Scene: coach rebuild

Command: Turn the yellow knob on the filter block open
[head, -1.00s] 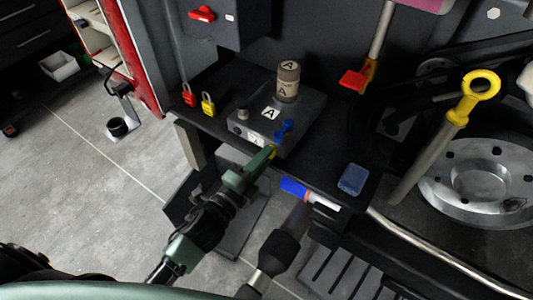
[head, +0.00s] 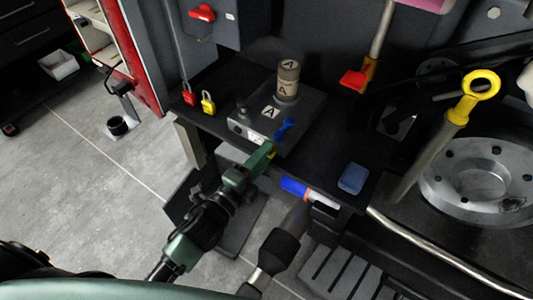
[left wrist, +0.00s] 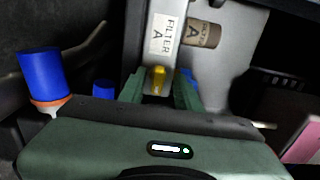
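The filter block (head: 304,120) is a grey box on the dark shelf, with "A" labels and a canister (head: 288,80) on top. Its yellow knob (left wrist: 158,80) shows in the left wrist view between the two fingers of my left gripper (left wrist: 160,86). The fingers stand apart on either side of it, with narrow gaps visible. In the head view the left gripper (head: 267,153) is at the block's front face and hides most of the knob. A blue handle (head: 284,128) is just beyond the fingers. My right gripper is not identifiable in any view.
Red (head: 189,97) and yellow (head: 208,103) padlocks are at the shelf's left end. A blue, orange and white cylinder (head: 296,188) is at the shelf front, right of my gripper. A blue box (head: 353,178) lies further right. Open floor is at left.

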